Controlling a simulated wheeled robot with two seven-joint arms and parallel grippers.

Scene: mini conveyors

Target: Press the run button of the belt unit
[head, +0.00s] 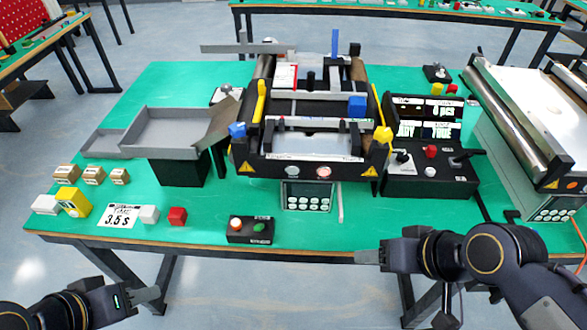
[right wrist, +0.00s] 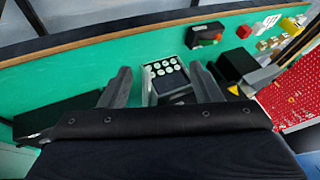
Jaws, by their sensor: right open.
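The belt unit (head: 300,165), a black mini conveyor with yellow warning triangles, stands in the middle of the green table. A grey keypad panel (head: 307,196) with several round white buttons hangs at its front. In the right wrist view this panel (right wrist: 168,80) lies beyond and between my fingers. A black box (head: 250,230) with an orange-red and a green button sits in front, to the left. My right gripper (head: 368,257) is open and empty at the table's front edge, apart from the panel. My left gripper (head: 150,294) is off the front edge at lower left; its opening is unclear.
A black console (head: 432,185) with a red button, levers and displays stands right of the belt unit. Another conveyor (head: 530,110) stands at right.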

